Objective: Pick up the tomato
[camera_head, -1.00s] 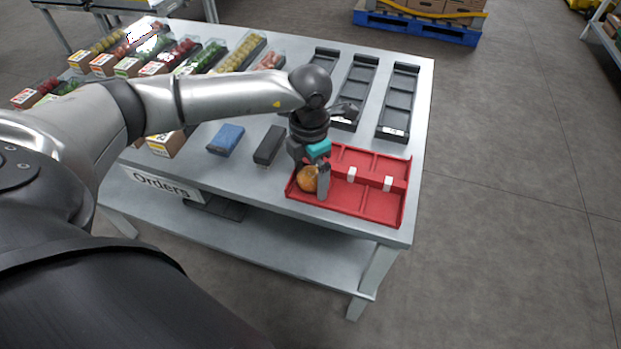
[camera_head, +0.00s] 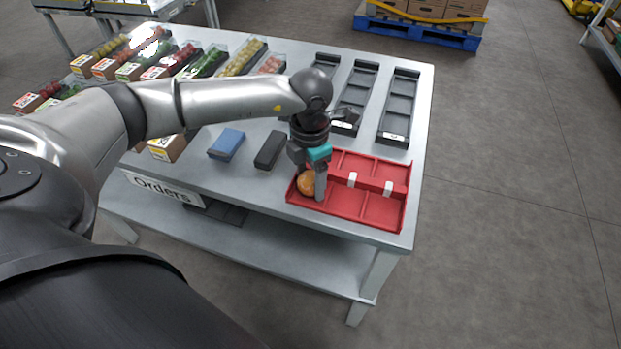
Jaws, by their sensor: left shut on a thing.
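The orange tomato (camera_head: 306,183) is in the front left compartment of the red divided tray (camera_head: 384,211). My left gripper (camera_head: 311,183) reaches down over that tray corner and is shut on the tomato, one finger covering its right side. I cannot tell whether the tomato still touches the tray floor. My right gripper is not in view.
The tray has two white clips (camera_head: 388,187) on its middle divider. A blue box (camera_head: 227,144) and a dark block (camera_head: 270,149) lie to the left. Several black trays (camera_head: 398,105) stand behind, and filled produce boxes (camera_head: 166,147) are at the left. The table's (camera_head: 425,128) right edge is near.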

